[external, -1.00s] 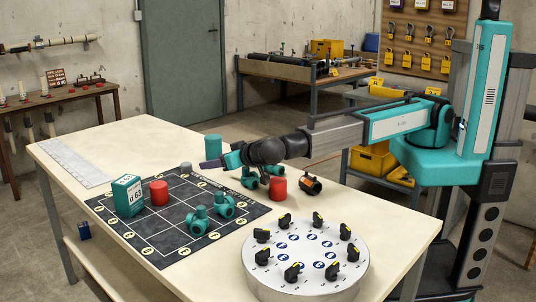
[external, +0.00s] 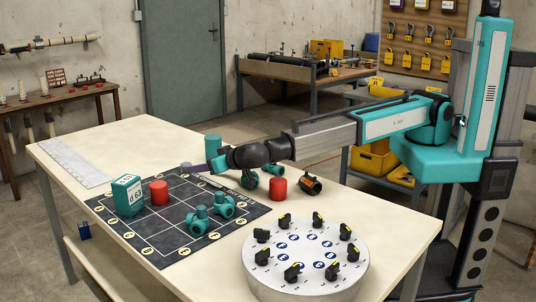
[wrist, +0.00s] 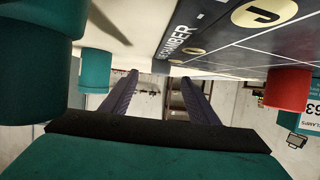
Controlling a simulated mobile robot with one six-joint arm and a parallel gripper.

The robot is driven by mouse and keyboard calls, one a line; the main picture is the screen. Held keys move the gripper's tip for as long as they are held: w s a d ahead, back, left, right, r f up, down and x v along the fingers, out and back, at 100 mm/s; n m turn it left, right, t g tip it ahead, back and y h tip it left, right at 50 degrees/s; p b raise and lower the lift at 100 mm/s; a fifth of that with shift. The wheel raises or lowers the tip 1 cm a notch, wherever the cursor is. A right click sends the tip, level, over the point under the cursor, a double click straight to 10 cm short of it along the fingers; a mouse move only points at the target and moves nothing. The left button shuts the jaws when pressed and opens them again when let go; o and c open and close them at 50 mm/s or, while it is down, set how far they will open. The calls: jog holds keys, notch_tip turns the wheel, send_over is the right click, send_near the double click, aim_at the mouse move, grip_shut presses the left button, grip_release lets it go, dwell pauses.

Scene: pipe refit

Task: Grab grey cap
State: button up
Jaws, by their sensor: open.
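The small grey cap (external: 186,166) stands at the far edge of the dark gridded mat (external: 163,239) in the external view. My gripper (external: 196,168) reaches in from the right, low over the table, with a purple finger close beside the cap. I cannot tell whether they touch. In the wrist view my gripper (wrist: 160,78) shows two purple fingers spread apart with nothing clearly held between them.
A teal cylinder (external: 213,145) stands just behind my gripper. Red caps stand on the mat (external: 159,192) and right of it (external: 278,188). Teal valves (external: 211,212), a labelled teal box (external: 128,196) and a round dial plate (external: 306,262) are nearer. The table's left side is mostly clear.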

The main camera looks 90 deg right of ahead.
aim_at(192, 174)
jog(key=shift+x, duration=1.2)
jog(key=shift+w+d, duration=0.1)
jog(key=x, duration=0.1)
jog(key=p+x, duration=0.2)
jog(key=x, duration=0.1)
jog(key=shift+w+r, duration=0.25)
jog(key=shift+w+d+f, duration=0.2)
jog(key=shift+f, duration=0.05)
jog(key=c, duration=1.1)
